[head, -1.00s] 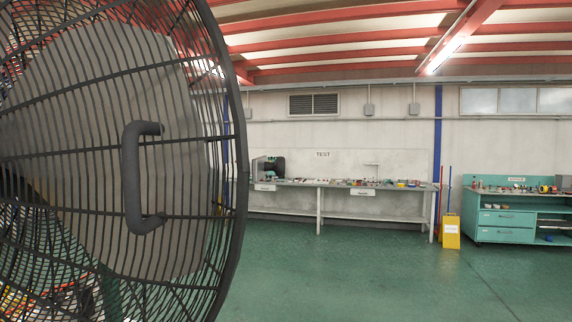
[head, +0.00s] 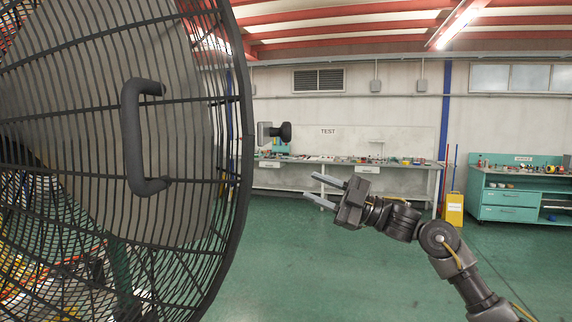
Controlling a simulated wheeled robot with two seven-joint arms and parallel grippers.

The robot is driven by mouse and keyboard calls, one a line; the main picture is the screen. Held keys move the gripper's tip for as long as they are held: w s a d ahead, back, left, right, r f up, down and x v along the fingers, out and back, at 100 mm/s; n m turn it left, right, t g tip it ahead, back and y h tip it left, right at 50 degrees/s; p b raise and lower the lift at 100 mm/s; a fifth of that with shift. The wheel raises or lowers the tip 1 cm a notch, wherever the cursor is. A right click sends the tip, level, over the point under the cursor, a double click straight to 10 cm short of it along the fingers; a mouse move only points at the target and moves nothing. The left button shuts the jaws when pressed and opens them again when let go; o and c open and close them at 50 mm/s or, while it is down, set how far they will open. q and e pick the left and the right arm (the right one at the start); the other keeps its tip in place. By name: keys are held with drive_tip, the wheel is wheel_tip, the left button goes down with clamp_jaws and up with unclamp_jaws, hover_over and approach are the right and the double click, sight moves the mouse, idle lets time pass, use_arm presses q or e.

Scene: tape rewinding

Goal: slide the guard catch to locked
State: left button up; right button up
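The round black wire guard (head: 247,130) fills the left of the head view, with a dark grey bar handle (head: 133,135) on its face. Just right of the guard's rim is a small light metal plate with a black knob (head: 285,132), which looks like the catch; whether it is locked cannot be told. My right gripper (head: 310,186) is below and right of the knob, apart from it. Its two fingers are spread, point left toward the rim, and hold nothing. My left gripper is not in view.
A long workbench (head: 430,165) with small parts stands along the back wall. A teal cabinet (head: 510,213) and a yellow floor sign (head: 453,209) are at the right. The green floor (head: 270,270) between guard and benches is clear.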

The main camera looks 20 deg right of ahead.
drive_tip(key=s+a+r+n+g, duration=0.3)
drive_tip(key=s+r+n+g, duration=0.4)
drive_tip(key=s+r, duration=0.6)
drive_tip(key=n+h, duration=0.1)
drive_tip(key=n, duration=0.3)
approach(287, 132)
drive_tip(key=shift+w+p+x, duration=0.15)
drive_tip(key=shift+p+x, duration=0.45)
drive_tip(key=shift+x, duration=1.05)
drive_tip(key=shift+w+p+x, duration=0.2)
drive_tip(key=shift+p+x, duration=0.4)
drive_tip(key=shift+x, duration=1.05)
drive_tip(key=shift+w+p+x, duration=0.15)
drive_tip(key=shift+p+x, duration=0.45)
drive_tip(key=shift+x, duration=1.05)
drive_tip(key=shift+d, duration=0.1)
clamp_jaws()
